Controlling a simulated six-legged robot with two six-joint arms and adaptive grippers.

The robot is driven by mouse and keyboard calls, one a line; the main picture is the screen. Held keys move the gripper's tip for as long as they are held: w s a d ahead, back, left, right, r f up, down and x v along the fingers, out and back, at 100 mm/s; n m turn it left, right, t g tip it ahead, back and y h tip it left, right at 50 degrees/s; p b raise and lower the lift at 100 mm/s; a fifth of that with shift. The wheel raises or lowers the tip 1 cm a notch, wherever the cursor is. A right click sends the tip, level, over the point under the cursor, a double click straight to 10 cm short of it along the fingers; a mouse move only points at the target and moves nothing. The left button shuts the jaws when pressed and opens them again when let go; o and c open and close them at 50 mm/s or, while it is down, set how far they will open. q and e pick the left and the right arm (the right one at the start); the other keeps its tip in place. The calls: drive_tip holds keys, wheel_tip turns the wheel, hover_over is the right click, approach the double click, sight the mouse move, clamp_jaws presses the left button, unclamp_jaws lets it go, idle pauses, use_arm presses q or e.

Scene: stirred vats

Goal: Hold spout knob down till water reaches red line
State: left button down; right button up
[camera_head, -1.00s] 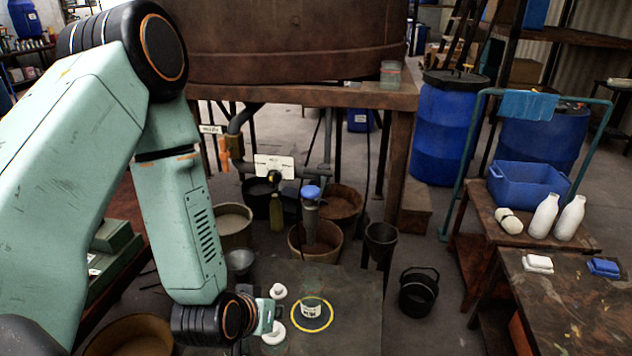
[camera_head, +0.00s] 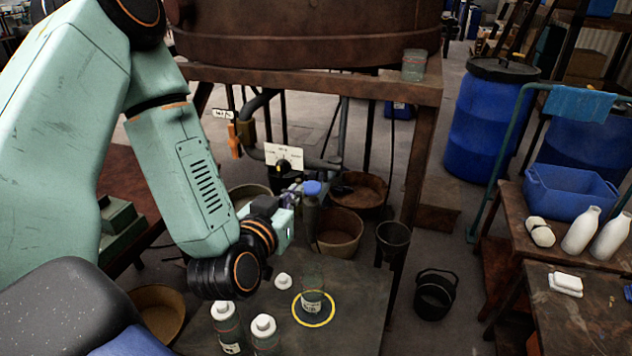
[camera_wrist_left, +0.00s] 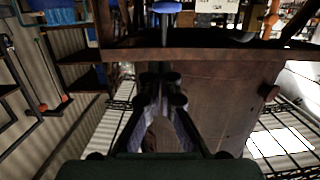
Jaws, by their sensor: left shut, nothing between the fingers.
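The blue spout knob (camera_head: 312,187) sits on top of a grey upright spout (camera_head: 309,215) beneath the big vat. It also shows at the top of the left wrist view (camera_wrist_left: 166,7). A clear labelled jar (camera_head: 312,292) stands upright inside a yellow ring (camera_head: 333,312) on the low table, in front of the spout. The water level and a red line on it are too small to tell. My left gripper (camera_head: 296,198) is shut and empty, just left of the knob; I cannot tell whether it touches. Its closed fingers show in the wrist view (camera_wrist_left: 160,85). My right gripper is not in view.
White-capped bottles (camera_head: 227,325) and a loose white cap (camera_head: 283,282) are on the low table (camera_head: 355,280) near my left arm. A white dial plate (camera_head: 284,158) and an orange valve handle (camera_head: 233,140) are behind. Buckets (camera_head: 340,232) stand around the spout.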

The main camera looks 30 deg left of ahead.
use_arm(q)
hover_over(311, 188)
drive_tip(key=s, duration=0.2)
wheel_tip(311, 188, down, 5)
drive_tip(key=shift+w+d+r+b, duration=0.1)
drive_tip(key=shift+w+b, duration=0.05)
drive_tip(key=shift+b, duration=0.8)
